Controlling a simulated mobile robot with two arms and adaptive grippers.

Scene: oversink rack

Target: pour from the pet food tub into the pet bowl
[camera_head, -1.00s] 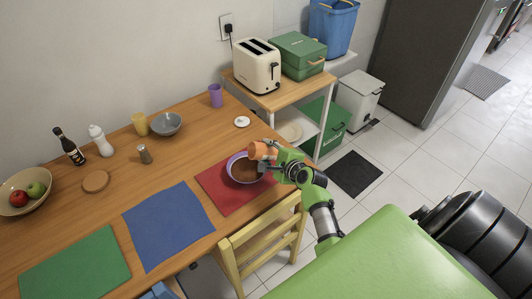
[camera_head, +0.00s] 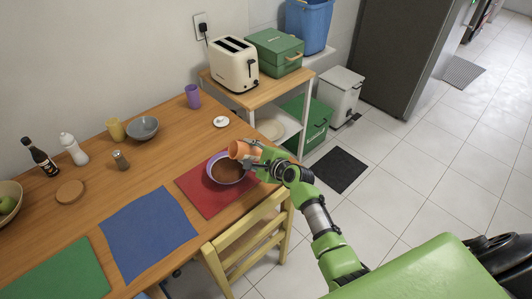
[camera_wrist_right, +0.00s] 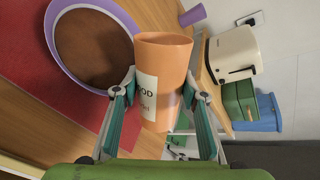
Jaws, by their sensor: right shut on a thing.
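The tub's inside is hidden. My left gripper is not in view.
The red mat (camera_head: 200,195) lies near the table's right edge, with a wooden chair (camera_head: 245,240) in front. A white lid-like disc (camera_head: 221,122), a purple cup (camera_head: 193,97) and a grey bowl (camera_head: 143,128) stand farther back. A toaster (camera_head: 234,66) sits on the side shelf.

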